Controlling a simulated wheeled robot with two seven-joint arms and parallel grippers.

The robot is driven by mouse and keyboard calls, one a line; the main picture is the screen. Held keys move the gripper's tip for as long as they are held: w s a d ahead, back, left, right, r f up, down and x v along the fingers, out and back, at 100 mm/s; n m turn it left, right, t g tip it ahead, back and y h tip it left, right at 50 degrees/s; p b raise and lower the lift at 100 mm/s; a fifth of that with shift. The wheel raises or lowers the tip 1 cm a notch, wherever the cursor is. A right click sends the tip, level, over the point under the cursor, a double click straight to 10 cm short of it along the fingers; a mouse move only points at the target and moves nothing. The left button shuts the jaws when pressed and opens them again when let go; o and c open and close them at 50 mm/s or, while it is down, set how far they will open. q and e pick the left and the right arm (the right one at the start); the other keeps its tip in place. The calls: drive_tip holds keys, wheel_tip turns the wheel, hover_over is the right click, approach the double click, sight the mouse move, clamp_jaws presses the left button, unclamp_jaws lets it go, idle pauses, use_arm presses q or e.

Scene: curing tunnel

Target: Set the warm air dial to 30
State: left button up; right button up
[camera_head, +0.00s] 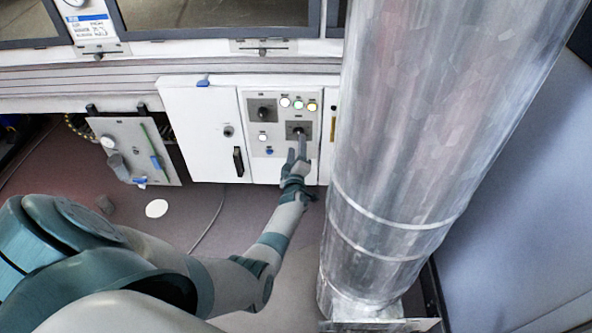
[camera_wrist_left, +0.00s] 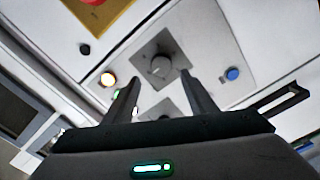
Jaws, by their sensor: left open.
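Two dark square plates with round dial knobs sit on a white control panel in the head view: one upper left (camera_head: 263,110), one lower right (camera_head: 299,131). Their labels and scales are too small to read, so I cannot tell which is the warm air dial. My left gripper (camera_head: 297,153) is open and empty, just below the lower-right dial. In the left wrist view, a grey knob (camera_wrist_left: 161,66) lies just beyond and between the open fingers (camera_wrist_left: 162,85); contact is not visible. A second plate shows partly behind the gripper. My right gripper is not in view.
Lamps (camera_head: 298,104) line the panel's top right, with a blue button (camera_head: 269,151) at its lower left. A big metal duct (camera_head: 420,130) stands close on the right. A white cabinet door (camera_head: 200,130) with a black handle is left of the panel.

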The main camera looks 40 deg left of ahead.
use_arm(q)
drive_tip(key=p+v, duration=0.5)
drive_tip(key=v, duration=0.7)
drive_tip(key=shift+a+r+p, duration=0.2)
drive_tip(key=shift+a+p, duration=0.05)
drive_tip(key=shift+p, duration=0.05)
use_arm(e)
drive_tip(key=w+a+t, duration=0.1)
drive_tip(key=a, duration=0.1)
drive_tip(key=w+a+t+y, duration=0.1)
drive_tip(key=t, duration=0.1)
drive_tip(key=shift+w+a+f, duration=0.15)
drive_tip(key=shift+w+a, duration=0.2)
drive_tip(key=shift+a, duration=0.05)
use_arm(q)
drive_tip(key=shift+s, duration=0.15)
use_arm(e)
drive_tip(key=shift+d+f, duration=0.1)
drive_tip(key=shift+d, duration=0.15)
use_arm(q)
drive_tip(key=shift+d+f, duration=0.1)
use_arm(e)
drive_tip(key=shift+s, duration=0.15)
